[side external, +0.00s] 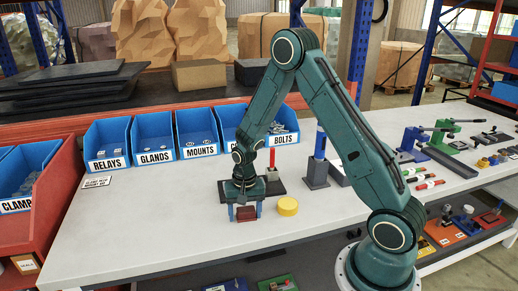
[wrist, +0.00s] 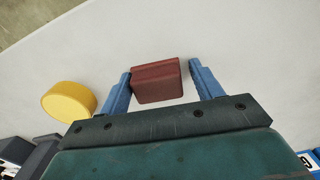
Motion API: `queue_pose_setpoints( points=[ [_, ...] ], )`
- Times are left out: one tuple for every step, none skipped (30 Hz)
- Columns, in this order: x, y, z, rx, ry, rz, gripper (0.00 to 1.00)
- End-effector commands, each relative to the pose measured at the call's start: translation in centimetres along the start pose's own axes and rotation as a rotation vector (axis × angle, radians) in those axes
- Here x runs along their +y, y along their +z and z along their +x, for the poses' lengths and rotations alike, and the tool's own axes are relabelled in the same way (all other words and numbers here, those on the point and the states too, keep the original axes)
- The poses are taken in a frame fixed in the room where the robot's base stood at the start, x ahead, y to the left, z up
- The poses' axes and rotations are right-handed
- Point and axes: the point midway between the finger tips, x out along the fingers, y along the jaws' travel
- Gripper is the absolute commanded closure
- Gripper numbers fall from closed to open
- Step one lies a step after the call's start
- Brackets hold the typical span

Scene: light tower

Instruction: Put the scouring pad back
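The scouring pad appears to be the dark red block (wrist: 157,82) between the fingers in the wrist view; it also shows low between the fingers in the side view (side external: 246,214). My gripper (side external: 245,212) points down over the white bench, its blue fingers on either side of the block. In the wrist view, my gripper (wrist: 160,72) has its left finger close beside the block, and a narrow gap shows at the right finger. Its fingers look open around the block. Whether the block touches the bench is hard to tell.
A yellow cylinder (side external: 287,206) stands just right of my gripper; it also shows in the wrist view (wrist: 69,100). Blue labelled bins (side external: 154,137) line the back. The bench (side external: 130,230) is clear at left.

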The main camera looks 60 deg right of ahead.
Motion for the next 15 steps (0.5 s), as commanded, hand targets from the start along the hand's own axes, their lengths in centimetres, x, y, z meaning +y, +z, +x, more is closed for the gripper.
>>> queue_pose_setpoints(
  points=[
    [0.84, 0.02, 0.73, -0.004, 0.019, 0.005, 0.25],
    [0.87, 0.01, 0.74, -0.003, 0.02, 0.005, 0.25],
    [0.91, 0.01, 0.74, -0.004, 0.021, 0.005, 0.25],
    [0.93, 0.02, 0.74, -0.004, 0.021, 0.005, 0.25],
    [0.95, 0.02, 0.75, -0.004, 0.021, 0.006, 0.25],
    [0.97, 0.02, 0.75, -0.004, 0.021, 0.006, 0.25],
    [0.99, 0.03, 0.76, -0.004, 0.021, 0.006, 0.25],
    [1.01, 0.03, 0.76, -0.005, 0.021, 0.006, 0.25],
    [1.02, 0.03, 0.76, -0.005, 0.022, 0.006, 0.25],
    [1.03, 0.04, 0.74, -0.005, 0.022, 0.006, 0.25],
    [1.03, 0.04, 0.72, -0.005, 0.022, 0.006, 0.25],
    [1.04, 0.04, 0.66, -0.005, 0.022, 0.006, 0.25],
    [1.04, 0.05, 0.6, -0.005, 0.022, 0.006, 0.25],
    [1.04, 0.05, 0.52, -0.005, 0.022, 0.006, 0.25],
    [1.04, 0.06, 0.38, -0.005, 0.022, 0.007, 0.25]
  ],
)
